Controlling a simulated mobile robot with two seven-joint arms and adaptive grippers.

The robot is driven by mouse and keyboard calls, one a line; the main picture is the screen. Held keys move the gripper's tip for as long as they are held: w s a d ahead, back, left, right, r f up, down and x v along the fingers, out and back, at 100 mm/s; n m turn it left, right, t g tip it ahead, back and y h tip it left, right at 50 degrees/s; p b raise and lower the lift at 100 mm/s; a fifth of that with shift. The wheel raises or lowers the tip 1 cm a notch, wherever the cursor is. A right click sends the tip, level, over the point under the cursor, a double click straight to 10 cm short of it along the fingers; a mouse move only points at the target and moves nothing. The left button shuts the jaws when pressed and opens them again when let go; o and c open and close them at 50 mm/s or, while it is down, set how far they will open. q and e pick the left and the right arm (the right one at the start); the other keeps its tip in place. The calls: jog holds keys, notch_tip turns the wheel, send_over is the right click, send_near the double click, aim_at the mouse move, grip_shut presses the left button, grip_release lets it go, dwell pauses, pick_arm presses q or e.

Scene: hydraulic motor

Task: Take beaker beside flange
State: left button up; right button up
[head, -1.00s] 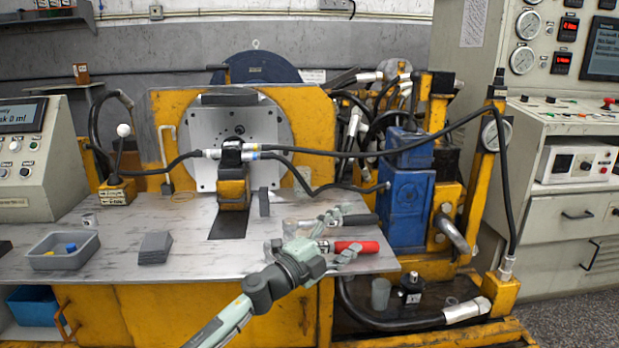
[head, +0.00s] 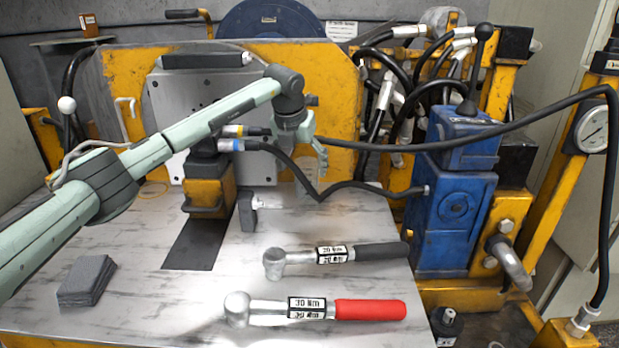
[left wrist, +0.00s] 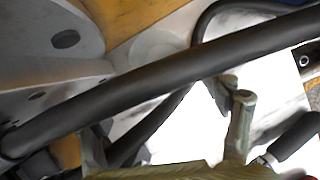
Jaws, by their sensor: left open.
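The flange is the grey square plate (head: 172,110) on the yellow stand in the head view. A clear, faint beaker (head: 309,178) seems to stand just right of it, partly hidden by my left gripper (head: 311,163). In the left wrist view a pale round shape (left wrist: 155,47) near the flange may be the beaker, partly covered by a black hose. My left gripper (left wrist: 170,132) is open, its fingers pointing down at the beaker's place; I cannot tell whether they touch it. My right gripper is not in view.
Black hoses (head: 345,187) cross close to my left gripper. Two torque wrenches, one black-handled (head: 335,254) and one red-handled (head: 315,308), lie on the table front. Grey plates (head: 86,281) lie at left. A blue pump block (head: 455,215) stands at right.

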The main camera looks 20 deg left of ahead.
aim_at(306, 182)
pick_arm(q)
jog(key=x, duration=0.6)
jog(key=shift+d+f+p, duration=0.15)
jog(key=shift+p, duration=0.2)
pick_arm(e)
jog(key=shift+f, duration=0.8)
pick_arm(q)
jog(key=shift+c, duration=0.3)
jog(key=c, duration=1.2)
